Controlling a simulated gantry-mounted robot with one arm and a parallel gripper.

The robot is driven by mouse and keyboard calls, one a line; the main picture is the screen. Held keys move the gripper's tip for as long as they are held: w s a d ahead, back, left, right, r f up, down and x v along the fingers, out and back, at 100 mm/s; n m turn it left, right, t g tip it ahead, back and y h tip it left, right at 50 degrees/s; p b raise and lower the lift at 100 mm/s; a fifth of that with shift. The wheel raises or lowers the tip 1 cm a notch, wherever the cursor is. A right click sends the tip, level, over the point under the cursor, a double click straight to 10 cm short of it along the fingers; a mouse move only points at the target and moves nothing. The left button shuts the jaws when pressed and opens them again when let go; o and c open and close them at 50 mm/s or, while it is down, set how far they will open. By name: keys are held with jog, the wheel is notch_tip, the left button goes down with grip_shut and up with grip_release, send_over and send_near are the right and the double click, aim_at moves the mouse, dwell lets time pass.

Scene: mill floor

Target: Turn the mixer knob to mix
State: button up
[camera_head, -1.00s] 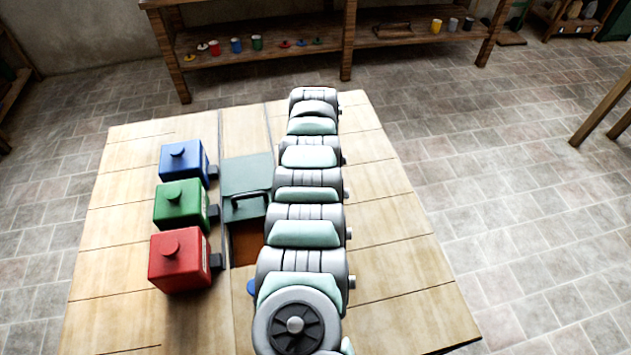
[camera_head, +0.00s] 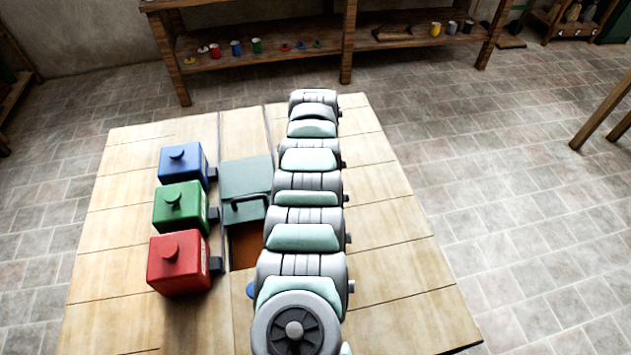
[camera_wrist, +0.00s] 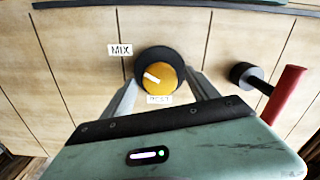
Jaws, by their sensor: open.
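In the wrist view a round yellow knob (camera_wrist: 158,77) with a dark collar sits on a pale wooden panel. A white mark on its face slants toward the upper left. A "MIX" label (camera_wrist: 120,50) is to the knob's upper left. A second small label (camera_wrist: 159,99) lies just below the knob, its text hard to read. My gripper (camera_wrist: 164,84) is open, with one finger on each side of the knob. I cannot tell whether the fingers touch it. In the head view the gripper and knob are not visible.
A red-handled lever (camera_wrist: 285,95) on a dark pivot is right of the knob. On the table (camera_head: 120,210) stand blue (camera_head: 183,163), green (camera_head: 181,208) and red (camera_head: 180,265) boxes, left of a grey-green handled cover (camera_head: 246,175) beside an opening. A shelf with cups is behind.

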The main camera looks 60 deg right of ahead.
notch_tip(320, 180, up, 11)
jog(key=p, duration=0.1)
dwell(0.6)
jog(key=shift+f, duration=0.1)
